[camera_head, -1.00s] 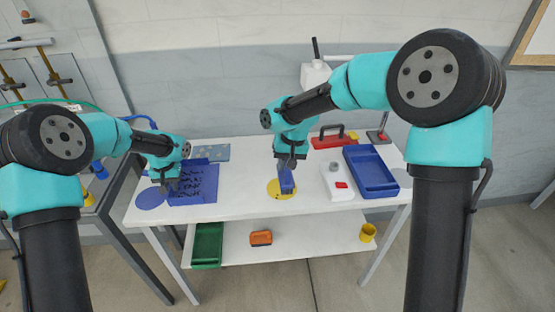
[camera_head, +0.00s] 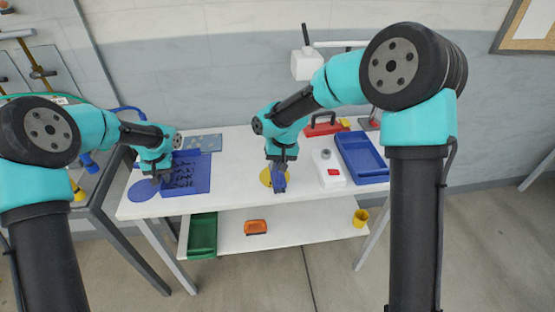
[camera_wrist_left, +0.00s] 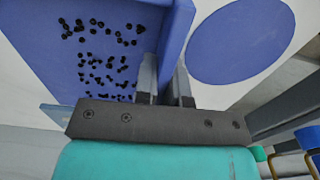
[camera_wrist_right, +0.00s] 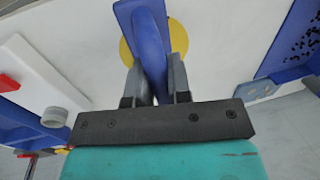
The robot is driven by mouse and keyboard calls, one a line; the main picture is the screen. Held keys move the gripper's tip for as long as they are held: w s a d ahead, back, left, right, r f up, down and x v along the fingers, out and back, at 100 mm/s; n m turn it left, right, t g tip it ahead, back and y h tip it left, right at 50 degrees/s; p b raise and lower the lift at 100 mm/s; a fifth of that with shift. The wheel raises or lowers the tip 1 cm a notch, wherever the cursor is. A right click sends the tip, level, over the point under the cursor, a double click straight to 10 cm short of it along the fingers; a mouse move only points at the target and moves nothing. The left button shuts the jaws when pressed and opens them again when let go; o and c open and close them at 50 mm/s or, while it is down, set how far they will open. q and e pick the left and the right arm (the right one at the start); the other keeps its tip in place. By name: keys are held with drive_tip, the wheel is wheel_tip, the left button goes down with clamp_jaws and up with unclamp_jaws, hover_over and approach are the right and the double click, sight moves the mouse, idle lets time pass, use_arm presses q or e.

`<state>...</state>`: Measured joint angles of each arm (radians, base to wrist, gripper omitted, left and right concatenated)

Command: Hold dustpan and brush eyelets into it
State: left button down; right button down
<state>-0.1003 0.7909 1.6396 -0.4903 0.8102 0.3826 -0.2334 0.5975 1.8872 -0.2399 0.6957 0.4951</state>
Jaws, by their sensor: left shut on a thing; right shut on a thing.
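A blue dustpan (camera_head: 201,186) lies on the left of the white table, with many small black eyelets (camera_wrist_left: 103,60) scattered over its floor. My left gripper (camera_head: 157,178) is at its left edge. In the left wrist view the fingers are shut on the dustpan's wall (camera_wrist_left: 172,30). My right gripper (camera_head: 279,163) is shut on a blue brush (camera_head: 279,181), which also shows in the right wrist view (camera_wrist_right: 148,38). The brush is over a yellow disc (camera_head: 266,178). I cannot tell whether it touches the table.
A blue disc (camera_head: 143,190) lies left of the dustpan. To the right are a white block with a red button (camera_head: 333,172), a blue tray (camera_head: 372,178) and a red toolbox (camera_head: 322,131). A green bin (camera_head: 202,238) stands on the lower shelf.

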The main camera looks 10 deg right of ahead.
idle(0.4)
drive_tip(key=shift+w+a+f, duration=0.1)
drive_tip(key=shift+w+a, duration=0.15)
drive_tip(key=shift+a, duration=0.4)
drive_tip(key=shift+w+a+r, duration=0.1)
drive_tip(key=shift+w+a, duration=0.1)
drive_tip(key=shift+a, duration=0.5)
drive_tip(key=shift+w+a+f, duration=0.1)
drive_tip(key=shift+w+a, duration=0.15)
drive_tip(key=shift+a, duration=0.4)
drive_tip(key=shift+w+a, duration=0.25)
drive_tip(key=shift+a, duration=0.4)
drive_tip(key=shift+w+a, duration=0.2)
drive_tip(key=shift+a, duration=0.45)
drive_tip(key=shift+w+a, duration=0.25)
drive_tip(key=shift+a, duration=0.4)
drive_tip(key=shift+a, duration=0.1)
drive_tip(key=shift+w+a, duration=0.2)
drive_tip(key=shift+a, duration=0.45)
drive_tip(key=shift+w+a, duration=0.25)
drive_tip(key=shift+a, duration=0.4)
drive_tip(key=shift+w+a, duration=0.2)
drive_tip(key=shift+a, duration=0.45)
drive_tip(key=shift+a, duration=0.1)
drive_tip(key=shift+w+a, duration=0.25)
drive_tip(key=shift+a, duration=0.35)
drive_tip(key=shift+w+a, duration=0.2)
drive_tip(key=shift+a, duration=0.45)
drive_tip(key=shift+w+a, duration=0.25)
drive_tip(key=shift+a, duration=0.35)
